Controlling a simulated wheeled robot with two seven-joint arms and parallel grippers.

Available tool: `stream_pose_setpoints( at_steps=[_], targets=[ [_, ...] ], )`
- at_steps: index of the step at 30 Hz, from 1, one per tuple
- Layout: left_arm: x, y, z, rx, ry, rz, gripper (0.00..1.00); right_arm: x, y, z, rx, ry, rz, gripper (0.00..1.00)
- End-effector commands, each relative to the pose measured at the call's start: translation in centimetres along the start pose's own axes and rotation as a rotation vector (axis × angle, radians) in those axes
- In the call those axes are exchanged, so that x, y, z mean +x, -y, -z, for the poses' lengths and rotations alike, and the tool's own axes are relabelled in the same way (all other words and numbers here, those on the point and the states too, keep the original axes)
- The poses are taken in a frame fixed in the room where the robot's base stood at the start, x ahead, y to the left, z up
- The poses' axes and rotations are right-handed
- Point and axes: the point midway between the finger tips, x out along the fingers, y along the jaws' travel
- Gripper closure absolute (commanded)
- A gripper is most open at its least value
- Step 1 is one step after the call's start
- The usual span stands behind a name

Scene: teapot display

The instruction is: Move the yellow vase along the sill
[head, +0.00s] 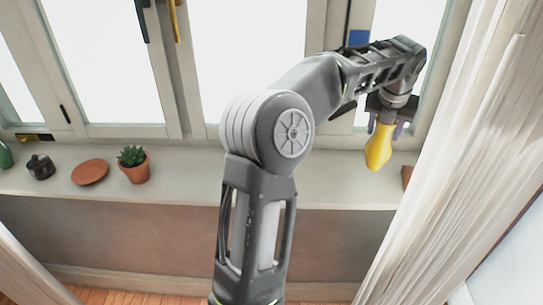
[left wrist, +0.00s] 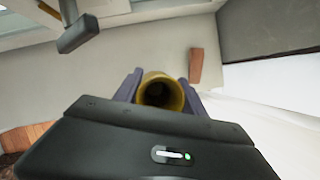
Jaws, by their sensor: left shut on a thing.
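The yellow vase (head: 379,148) hangs below my left gripper (head: 385,121) near the right end of the sill (head: 331,185) in the head view. My left gripper is shut on the vase near its top. In the left wrist view the open mouth of the vase (left wrist: 160,92) shows between the two purple-grey fingers (left wrist: 158,88). I cannot tell whether the vase's base touches the sill. My right gripper is not in view.
A potted succulent (head: 134,166), a terracotta saucer (head: 90,172) and a small black teapot (head: 40,167) stand on the left of the sill. A reddish-brown block (left wrist: 196,66) lies near the vase. A pale curtain (head: 445,150) hangs at the right. The middle sill looks clear.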

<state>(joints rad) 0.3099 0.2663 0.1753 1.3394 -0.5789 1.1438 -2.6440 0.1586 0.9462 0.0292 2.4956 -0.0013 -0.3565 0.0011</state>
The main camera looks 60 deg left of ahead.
Motion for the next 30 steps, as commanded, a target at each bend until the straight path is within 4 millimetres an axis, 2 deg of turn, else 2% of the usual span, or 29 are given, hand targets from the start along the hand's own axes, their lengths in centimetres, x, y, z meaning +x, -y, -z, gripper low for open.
stream_pose_setpoints(
  at_steps=[5, 16, 26, 30],
  targets=[
    [0.3, 0.0, 0.1, 0.0, 0.001, 0.0, 1.0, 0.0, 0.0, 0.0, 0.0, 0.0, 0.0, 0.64],
    [5.4, 0.0, 2.2, 0.0, 0.0, 0.0, 1.0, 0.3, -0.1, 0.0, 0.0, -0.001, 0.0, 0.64],
    [5.8, 0.0, 2.3, -0.001, 0.002, 0.0, 1.0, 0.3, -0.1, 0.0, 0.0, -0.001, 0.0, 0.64],
    [7.0, 0.0, 2.9, 0.001, -0.001, -0.001, 1.0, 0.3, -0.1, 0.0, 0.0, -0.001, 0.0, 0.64]
  ],
)
